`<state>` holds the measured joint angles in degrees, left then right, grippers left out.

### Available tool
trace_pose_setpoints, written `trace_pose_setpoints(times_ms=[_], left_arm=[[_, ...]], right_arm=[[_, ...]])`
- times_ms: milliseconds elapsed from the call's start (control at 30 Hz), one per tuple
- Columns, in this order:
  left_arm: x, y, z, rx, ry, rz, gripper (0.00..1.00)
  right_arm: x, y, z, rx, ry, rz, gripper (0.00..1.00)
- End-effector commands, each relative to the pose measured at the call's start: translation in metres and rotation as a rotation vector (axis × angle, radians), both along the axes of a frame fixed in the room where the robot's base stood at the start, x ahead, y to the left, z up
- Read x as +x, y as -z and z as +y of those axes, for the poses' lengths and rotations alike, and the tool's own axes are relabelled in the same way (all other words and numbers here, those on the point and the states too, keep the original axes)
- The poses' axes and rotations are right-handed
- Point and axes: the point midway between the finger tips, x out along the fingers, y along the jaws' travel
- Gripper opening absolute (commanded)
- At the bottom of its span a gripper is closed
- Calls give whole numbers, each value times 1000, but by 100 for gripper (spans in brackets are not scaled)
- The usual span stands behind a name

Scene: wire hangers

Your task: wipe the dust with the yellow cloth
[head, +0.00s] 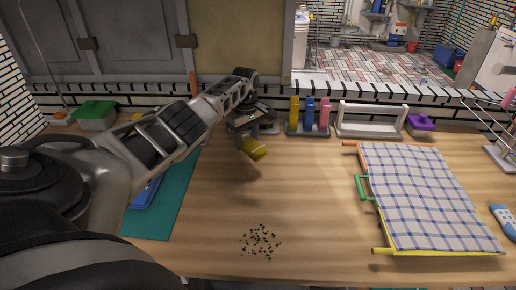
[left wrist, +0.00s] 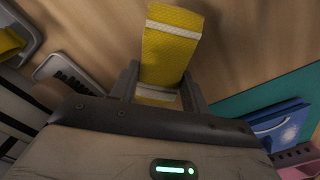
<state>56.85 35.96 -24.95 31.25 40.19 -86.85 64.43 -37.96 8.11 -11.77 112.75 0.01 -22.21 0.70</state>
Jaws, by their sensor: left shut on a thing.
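The yellow cloth (head: 254,149) is a folded yellow piece with a white band, and it also shows large in the left wrist view (left wrist: 170,50). My left gripper (head: 248,140) is shut on the cloth and holds it over the back middle of the table; in the left wrist view the fingers (left wrist: 160,85) sit on both sides of it. Whether the cloth touches the table I cannot tell. The dust (head: 260,242) is a patch of dark specks near the table's front edge, in front of the cloth. My right gripper is not in view.
A teal mat (head: 160,222) with a blue item (head: 147,194) lies at left, partly behind my arm. A checked towel (head: 420,195) over coloured bars lies at right. A rack with coloured blocks (head: 309,115) and a white rack (head: 370,120) stand at the back. The middle wood is clear.

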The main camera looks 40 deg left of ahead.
Motion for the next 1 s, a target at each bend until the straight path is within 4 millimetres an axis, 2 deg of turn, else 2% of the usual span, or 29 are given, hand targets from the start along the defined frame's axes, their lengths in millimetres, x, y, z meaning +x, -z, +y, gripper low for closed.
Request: trace_pose_setpoints(times_ms=[67, 133, 400, 1000], left_arm=[[0, -13, 0, 0, -1, 1, 28], [3, -14, -3, 0, 5, -2, 28], [9, -30, -9, 0, 17, -2, 28], [9, -32, -10, 0, 20, 0, 28]], right_arm=[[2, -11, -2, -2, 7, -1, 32], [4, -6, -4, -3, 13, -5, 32], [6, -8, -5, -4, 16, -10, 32], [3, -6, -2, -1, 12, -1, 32]])
